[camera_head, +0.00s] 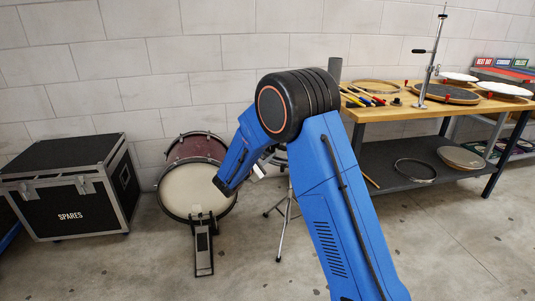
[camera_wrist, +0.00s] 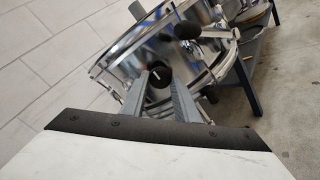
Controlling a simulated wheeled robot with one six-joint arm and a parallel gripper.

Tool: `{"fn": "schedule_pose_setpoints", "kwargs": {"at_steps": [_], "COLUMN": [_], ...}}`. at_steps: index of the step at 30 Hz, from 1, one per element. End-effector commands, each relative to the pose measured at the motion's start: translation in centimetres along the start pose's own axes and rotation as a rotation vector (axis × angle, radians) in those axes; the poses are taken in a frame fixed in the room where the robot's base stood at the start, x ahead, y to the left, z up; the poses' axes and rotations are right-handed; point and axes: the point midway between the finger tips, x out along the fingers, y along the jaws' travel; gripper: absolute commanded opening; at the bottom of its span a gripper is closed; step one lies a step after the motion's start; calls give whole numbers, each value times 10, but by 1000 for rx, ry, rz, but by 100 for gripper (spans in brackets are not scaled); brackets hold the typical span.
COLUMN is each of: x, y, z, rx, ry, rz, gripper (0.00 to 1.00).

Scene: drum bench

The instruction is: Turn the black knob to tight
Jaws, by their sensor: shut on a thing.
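The black knob (camera_wrist: 158,85) is in the wrist view, between the two grey fingers of my gripper (camera_wrist: 157,80). The fingers are shut on it from both sides. A short pale mark shows on its face. Behind it is a shiny chrome-sided drum (camera_wrist: 160,50), seen at a tilt. In the head view my blue arm covers the knob and most of that drum. Only thin tripod legs (camera_head: 286,212) show below the arm.
Another black rounded part (camera_wrist: 188,30) sits close by the drum's edge. A bass drum with pedal (camera_head: 203,245) and a black SPARES case (camera_head: 70,190) stand left. The wooden workbench (camera_head: 415,108) is on the right. The front floor is clear.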

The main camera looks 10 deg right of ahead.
Motion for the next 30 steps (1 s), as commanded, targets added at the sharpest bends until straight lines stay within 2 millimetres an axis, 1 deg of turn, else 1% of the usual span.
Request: {"fn": "schedule_pose_setpoints", "kwargs": {"at_steps": [30], "x": [-1], "y": [0], "z": [0], "rx": [962], "ry": [0], "rz": [-3], "gripper": [5]}}
